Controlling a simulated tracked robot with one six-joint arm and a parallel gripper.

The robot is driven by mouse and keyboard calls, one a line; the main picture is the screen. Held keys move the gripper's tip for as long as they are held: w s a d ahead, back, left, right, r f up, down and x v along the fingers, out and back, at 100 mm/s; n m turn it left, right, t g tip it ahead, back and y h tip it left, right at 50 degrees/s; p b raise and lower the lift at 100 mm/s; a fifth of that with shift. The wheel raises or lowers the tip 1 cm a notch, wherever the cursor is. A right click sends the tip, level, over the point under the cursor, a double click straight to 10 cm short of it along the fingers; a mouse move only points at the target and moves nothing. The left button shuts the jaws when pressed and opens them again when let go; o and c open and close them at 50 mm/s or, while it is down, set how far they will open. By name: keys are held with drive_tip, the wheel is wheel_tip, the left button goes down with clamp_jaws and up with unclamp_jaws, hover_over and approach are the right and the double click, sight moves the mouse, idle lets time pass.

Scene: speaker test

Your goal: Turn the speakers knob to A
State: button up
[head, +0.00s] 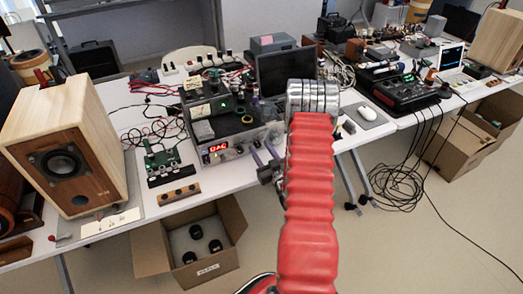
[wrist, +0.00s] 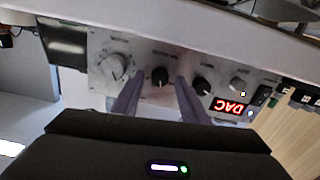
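A silver amplifier (head: 243,143) with a lit red DAC display (head: 217,148) stands at the table's front edge. In the wrist view its panel (wrist: 180,62) appears upside down, with a large silver knob (wrist: 117,65), a middle black knob (wrist: 160,76) and another black knob (wrist: 203,87). The labels are too blurred to read, so I cannot tell which is the speakers knob or its setting. My gripper (wrist: 158,82) is open; its two purple fingers lie either side of the middle black knob, with visible gaps. The gripper (head: 264,155) also shows in the head view, in front of the panel.
A wooden speaker (head: 65,145) stands at the left. A green circuit board (head: 163,158) sits left of the amplifier. A laptop (head: 287,72) stands behind it. An open cardboard box (head: 153,252) is on the floor below. A white mouse (head: 367,113) lies right of my arm.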

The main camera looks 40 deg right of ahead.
drive_tip(key=v, duration=1.3)
drive_tip(key=shift+s+a, duration=0.2)
drive_tip(key=shift+s, duration=0.15)
